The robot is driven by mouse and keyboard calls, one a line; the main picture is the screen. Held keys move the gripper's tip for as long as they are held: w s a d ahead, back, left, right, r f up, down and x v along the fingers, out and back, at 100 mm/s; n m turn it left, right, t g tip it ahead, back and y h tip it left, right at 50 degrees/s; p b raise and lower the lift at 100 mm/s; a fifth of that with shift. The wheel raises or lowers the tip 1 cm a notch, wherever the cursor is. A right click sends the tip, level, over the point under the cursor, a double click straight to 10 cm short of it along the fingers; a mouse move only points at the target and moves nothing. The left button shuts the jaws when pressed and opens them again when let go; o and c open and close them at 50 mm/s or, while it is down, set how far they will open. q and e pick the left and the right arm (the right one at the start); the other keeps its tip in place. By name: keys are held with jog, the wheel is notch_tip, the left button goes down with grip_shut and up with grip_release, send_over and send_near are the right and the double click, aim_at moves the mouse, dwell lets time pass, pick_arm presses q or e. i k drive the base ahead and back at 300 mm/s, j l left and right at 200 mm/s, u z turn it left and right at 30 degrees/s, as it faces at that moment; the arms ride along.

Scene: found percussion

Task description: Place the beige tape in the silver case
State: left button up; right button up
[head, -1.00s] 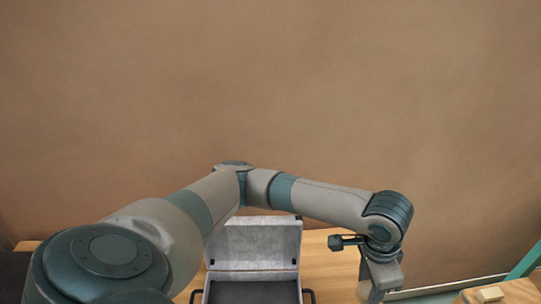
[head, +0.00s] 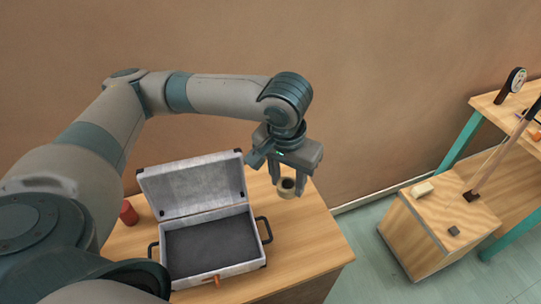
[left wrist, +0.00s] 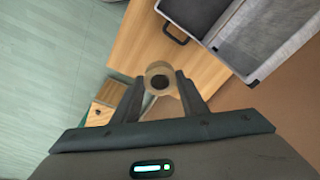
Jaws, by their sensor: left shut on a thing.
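The beige tape (head: 287,187) is a small roll with a dark centre. My left gripper (head: 289,184) is shut on it and holds it near the right end of the wooden table, right of the silver case. The left wrist view shows the tape (left wrist: 159,80) between the two fingertips of the gripper (left wrist: 160,82). The silver case (head: 210,268) stands open on the table, its lid raised at the back and its dark-lined inside empty. Part of the case (left wrist: 247,72) shows at the upper right of the left wrist view. My right gripper is not in view.
A red cylinder (head: 128,213) stands left of the case. An orange-brown item (head: 212,280) is at the case's front edge. At the right, a wooden box (head: 437,240) bears several small things beside a teal-legged workbench (head: 490,110). The table's right end (head: 312,245) is clear.

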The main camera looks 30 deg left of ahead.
aim_at(213, 256)
jog(key=l+u, duration=0.1)
jog(key=u, duration=0.3)
jog(key=l+u, duration=0.1)
jog(key=u, duration=0.3)
jog(key=k+u, duration=0.1)
jog(key=u, duration=0.3)
